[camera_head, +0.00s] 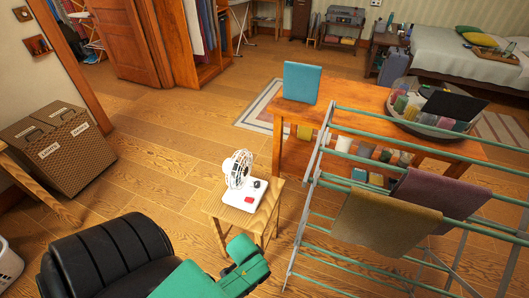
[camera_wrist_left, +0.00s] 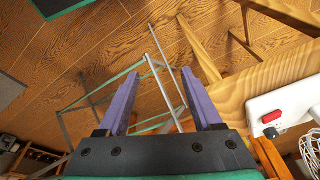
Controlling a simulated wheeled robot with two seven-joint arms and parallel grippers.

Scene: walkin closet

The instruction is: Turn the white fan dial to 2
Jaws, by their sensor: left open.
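The white fan (camera_head: 238,168) stands upright on a small wooden side table (camera_head: 219,209). Its white base has a red switch (camera_head: 248,200) and a small dark dial (camera_head: 258,183). In the left wrist view the fan's base (camera_wrist_left: 292,108) is at the right edge, with the red switch (camera_wrist_left: 271,117) and the dark dial (camera_wrist_left: 270,132). The dial's setting is too small to read. My left gripper (camera_wrist_left: 158,82) is open and empty, apart from the fan. In the head view my green left arm reaches beside the table's near edge; its fingers are hidden. My right gripper is not in view.
A green drying rack (camera_head: 322,160) with hanging towels stands close on the right. Behind it is a larger wooden table (camera_head: 345,93) with a blue box (camera_head: 301,83). Laundry hampers (camera_head: 60,150) stand at the left. The wooden floor left of the fan is clear.

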